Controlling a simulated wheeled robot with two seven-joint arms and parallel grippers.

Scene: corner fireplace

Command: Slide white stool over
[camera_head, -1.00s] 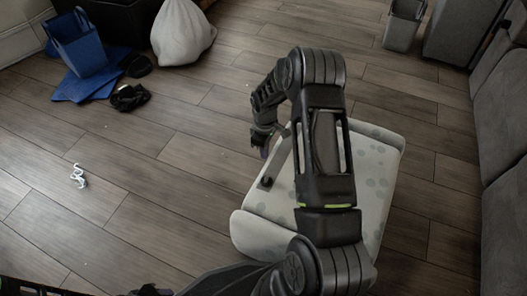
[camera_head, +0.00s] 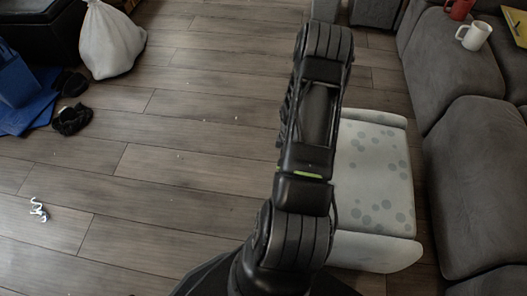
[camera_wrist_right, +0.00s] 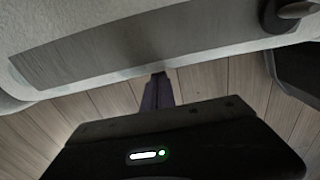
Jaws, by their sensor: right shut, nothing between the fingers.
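The white stool (camera_head: 375,180), pale with grey-green spots, stands on the wooden floor close to the left of the grey sofa. My right arm reaches forward over the stool's left side and hides part of it. In the head view my right gripper is hidden behind the arm. In the right wrist view my right gripper (camera_wrist_right: 158,90) shows its fingers together, empty, below a pale surface with a grey band (camera_wrist_right: 140,48), which seems to be the stool. I cannot tell whether they touch it. My left gripper is not in view.
The grey sofa (camera_head: 480,170) bounds the right side, with a white mug (camera_head: 474,36) and a red mug (camera_head: 459,9) on it. A white sack (camera_head: 110,40), blue items (camera_head: 18,85) and dark shoes (camera_head: 72,118) lie at the left.

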